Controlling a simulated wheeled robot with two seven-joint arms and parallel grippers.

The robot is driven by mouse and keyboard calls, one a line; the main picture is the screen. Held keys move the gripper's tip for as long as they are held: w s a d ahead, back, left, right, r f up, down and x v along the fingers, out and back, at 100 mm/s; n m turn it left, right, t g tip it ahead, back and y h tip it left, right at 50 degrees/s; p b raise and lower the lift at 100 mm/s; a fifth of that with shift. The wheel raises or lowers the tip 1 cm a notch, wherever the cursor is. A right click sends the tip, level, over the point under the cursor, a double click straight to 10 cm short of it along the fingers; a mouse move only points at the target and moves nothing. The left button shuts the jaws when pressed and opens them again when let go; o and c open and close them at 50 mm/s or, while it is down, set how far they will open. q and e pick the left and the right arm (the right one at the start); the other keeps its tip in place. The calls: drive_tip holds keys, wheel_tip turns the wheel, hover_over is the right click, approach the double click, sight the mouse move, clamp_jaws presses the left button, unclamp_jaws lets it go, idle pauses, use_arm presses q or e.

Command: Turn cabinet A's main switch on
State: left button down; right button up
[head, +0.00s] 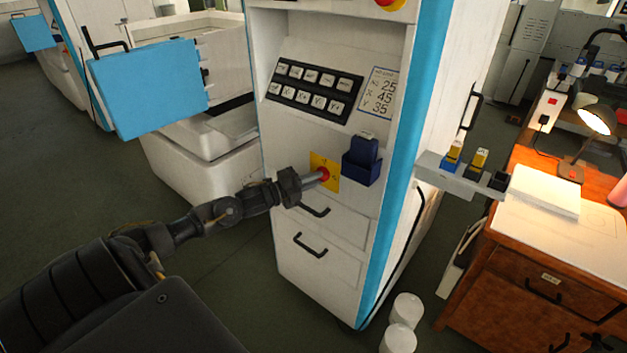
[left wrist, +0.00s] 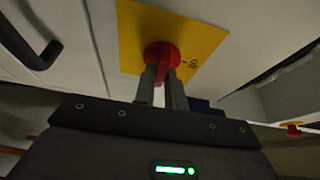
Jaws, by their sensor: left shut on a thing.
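The main switch is a red knob (left wrist: 161,56) on a yellow plate (left wrist: 195,32) on the front of the white cabinet. In the head view the yellow plate (head: 331,184) sits below the button panel, with the red knob (head: 323,174) partly hidden by my gripper. My left gripper (head: 318,177) reaches in from the left and is shut on the red knob. In the left wrist view its two fingers (left wrist: 162,88) stand on the knob's grip. Marks on the plate are partly hidden, and I cannot read the knob's position. My right gripper is not in view.
A dark blue holder (head: 361,165) is fixed right of the switch. Black drawer handles (head: 311,245) lie below it. A grey shelf with small blue and yellow items (head: 455,178) juts from the cabinet's right side. A wooden desk (head: 530,265) stands at right, white cylinders (head: 402,325) on the floor.

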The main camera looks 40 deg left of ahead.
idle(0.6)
use_arm(q)
drive_tip(key=c, duration=1.5)
unclamp_jaws()
drive_tip(key=shift+o, duration=0.2)
